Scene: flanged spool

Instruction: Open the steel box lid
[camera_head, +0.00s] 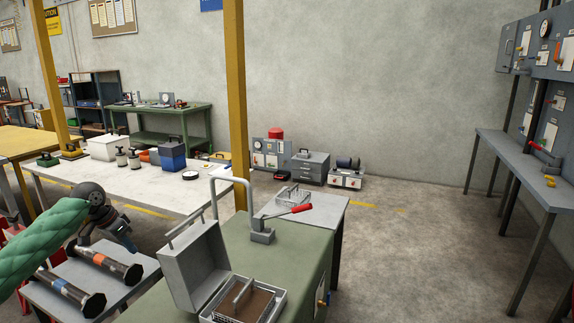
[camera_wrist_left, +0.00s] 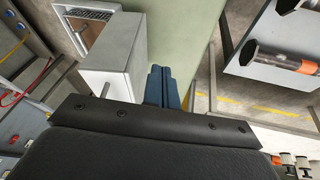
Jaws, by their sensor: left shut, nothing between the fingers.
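The steel box (camera_head: 262,310) sits on the green-topped bench, and its brown inside shows. Its deep grey lid (camera_head: 195,265) stands raised and tilted back on the left side of the box, with a bar handle (camera_head: 185,231) on its outer face. The lid also shows in the left wrist view (camera_wrist_left: 118,52), with the box's open inside (camera_wrist_left: 92,18) beyond it. My left gripper (camera_head: 130,245) is left of the lid and apart from it. Its blue fingers (camera_wrist_left: 163,88) are shut and empty beside the lid. My right gripper is not in view.
A grey stand with flanged spools (camera_head: 113,263) lies left of the bench (camera_head: 280,250). A red-handled lever tool (camera_head: 265,232) and a bent pipe stand behind the box. A white table (camera_head: 145,180) with containers is farther back. Open floor lies to the right.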

